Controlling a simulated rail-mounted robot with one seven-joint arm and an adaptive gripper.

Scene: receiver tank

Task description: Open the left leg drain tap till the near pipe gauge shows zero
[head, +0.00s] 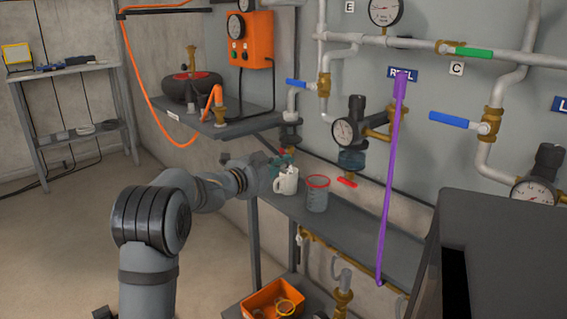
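My gripper (281,164) is at the left end of the grey shelf, just behind and above a white mug (286,181). It is beside the lower end of the left pipe leg (290,117), where small red and green parts show. The left leg drain tap is not clearly made out there; my gripper and the mug cover that spot. Whether my fingers are open or shut is too small to tell. A round gauge (345,132) sits on the regulator to the right; its reading is not legible. A red tap handle (347,182) is under that regulator's blue bowl.
A clear measuring jug (317,194) with a red rim stands on the grey shelf (360,222). A purple strip (392,180) hangs in front of the pipes. A blue lever (303,83) is on the left leg. An orange bin (262,297) is below.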

